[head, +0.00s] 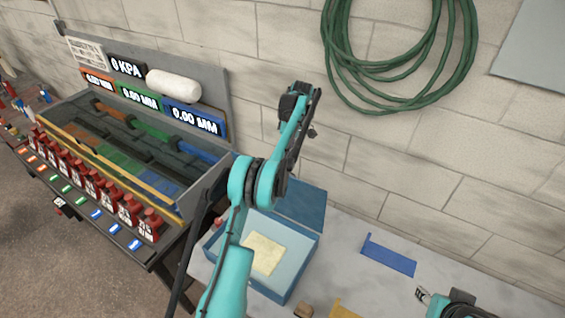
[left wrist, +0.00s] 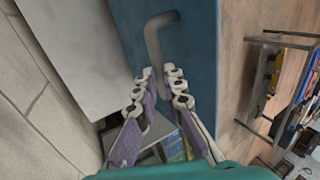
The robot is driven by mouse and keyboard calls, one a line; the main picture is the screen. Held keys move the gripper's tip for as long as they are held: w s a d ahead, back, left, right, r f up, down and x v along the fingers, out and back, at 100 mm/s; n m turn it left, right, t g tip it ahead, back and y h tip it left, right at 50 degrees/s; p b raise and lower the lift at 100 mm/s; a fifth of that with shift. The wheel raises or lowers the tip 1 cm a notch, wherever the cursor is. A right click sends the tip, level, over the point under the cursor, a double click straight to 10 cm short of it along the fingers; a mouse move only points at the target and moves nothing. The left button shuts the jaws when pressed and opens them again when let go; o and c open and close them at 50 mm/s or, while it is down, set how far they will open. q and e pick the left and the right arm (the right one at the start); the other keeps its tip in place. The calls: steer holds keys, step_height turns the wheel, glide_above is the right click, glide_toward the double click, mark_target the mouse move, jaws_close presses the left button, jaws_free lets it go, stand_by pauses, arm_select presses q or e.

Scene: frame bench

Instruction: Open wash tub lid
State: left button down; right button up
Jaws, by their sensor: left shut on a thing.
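The blue wash tub (head: 303,262) stands on the grey bench top, with a pale blue inside and a pale yellow patch (head: 263,254) on its floor. Its blue lid (head: 303,203) is raised at the tub's back side. In the left wrist view the blue lid (left wrist: 195,35) carries a grey bent handle (left wrist: 152,42). My left gripper (left wrist: 163,74) is closed around the lower part of this handle. In the head view my teal left arm covers part of the tub and lid, and the left fingers cannot be made out. My right gripper (head: 421,294) is over the bench at the lower right; its finger opening is unclear.
A testing rig (head: 150,130) with several red bottles stands left of the tub. A blue bracket (head: 388,255) and a yellow piece (head: 345,310) lie on the bench. A green hose (head: 345,78) hangs on the block wall.

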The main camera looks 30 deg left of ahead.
arm_select(q)
steer(key=shift+w+d+f, duration=0.2)
steer(key=shift+f, duration=0.3)
steer(key=shift+w+d+f, duration=0.15)
steer(key=shift+w+f, duration=0.05)
steer(key=shift+f, duration=0.3)
arm_select(e)
steer(key=shift+f, duration=0.2)
arm_select(q)
steer(key=c, duration=1.7)
jaws_free()
steer(key=shift+w, duration=0.1)
steer(key=shift+o, duration=0.6)
steer(key=shift+w+a+f, duration=0.1)
steer(key=shift+w+f, duration=0.35)
steer(key=shift+w, duration=0.35)
step_height(320, 180, up, 11)
steer(key=shift+s+a+f, duration=0.2)
steer(key=shift+s, duration=0.15)
arm_select(e)
steer(key=shift+w+a, duration=0.1)
steer(key=shift+w, duration=0.5)
